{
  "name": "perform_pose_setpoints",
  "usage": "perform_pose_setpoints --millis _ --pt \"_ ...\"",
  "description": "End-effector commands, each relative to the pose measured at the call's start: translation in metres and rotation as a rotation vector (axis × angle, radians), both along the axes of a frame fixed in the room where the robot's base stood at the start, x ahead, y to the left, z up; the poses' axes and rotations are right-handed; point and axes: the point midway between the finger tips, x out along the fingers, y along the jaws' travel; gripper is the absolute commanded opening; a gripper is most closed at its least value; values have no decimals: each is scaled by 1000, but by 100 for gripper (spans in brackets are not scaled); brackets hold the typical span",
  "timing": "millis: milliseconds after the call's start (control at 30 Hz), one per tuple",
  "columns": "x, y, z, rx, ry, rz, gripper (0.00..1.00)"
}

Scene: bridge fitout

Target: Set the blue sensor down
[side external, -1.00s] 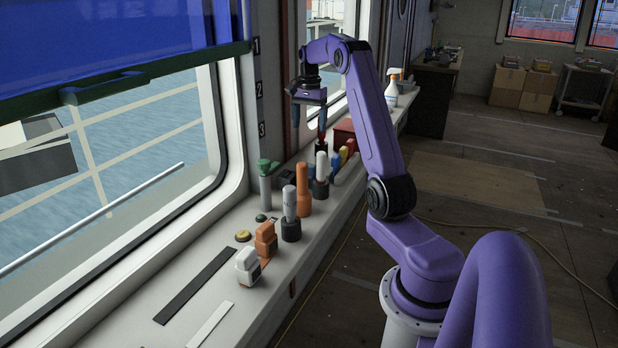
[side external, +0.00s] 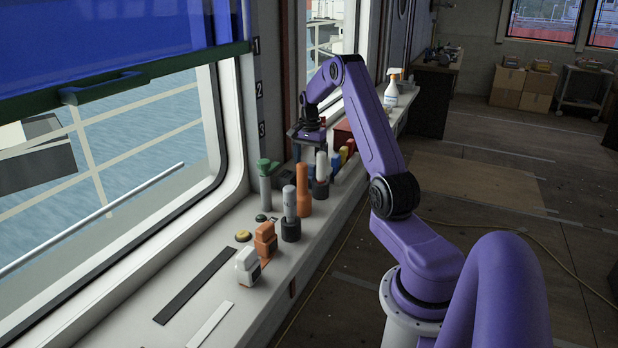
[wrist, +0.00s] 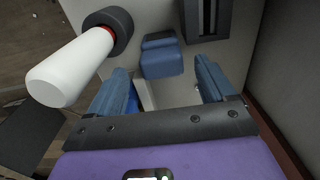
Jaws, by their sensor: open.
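A blue-grey block-shaped sensor (wrist: 161,58) rests on the pale sill surface in the wrist view, ahead of my fingertips and roughly in line with the gap between them. My gripper (wrist: 160,68) is open, one finger to each side, and I see nothing clamped in it. In the side view my gripper (side external: 309,150) is low over the far part of the sill, behind the white post. A dark block (side external: 287,179) there may be the same sensor; its colour is hard to tell. A brighter blue patch (wrist: 132,99) shows beside the left finger, partly hidden.
A white post (wrist: 72,66) in a dark base stands close left of my gripper. A dark grooved piece (wrist: 207,18) lies beyond. An orange post (side external: 303,190), grey post (side external: 289,204) and green-topped post (side external: 265,185) stand nearer. The window wall borders the sill.

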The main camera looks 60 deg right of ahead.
Motion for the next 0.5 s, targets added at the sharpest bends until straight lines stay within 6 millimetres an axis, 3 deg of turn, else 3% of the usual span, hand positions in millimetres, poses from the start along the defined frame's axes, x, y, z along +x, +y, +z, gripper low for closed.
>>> perform_pose_setpoints --millis 233,500 --pt "2 -3 -35 2 2 0 83" --pt "2 -3 -43 0 0 -1 83"
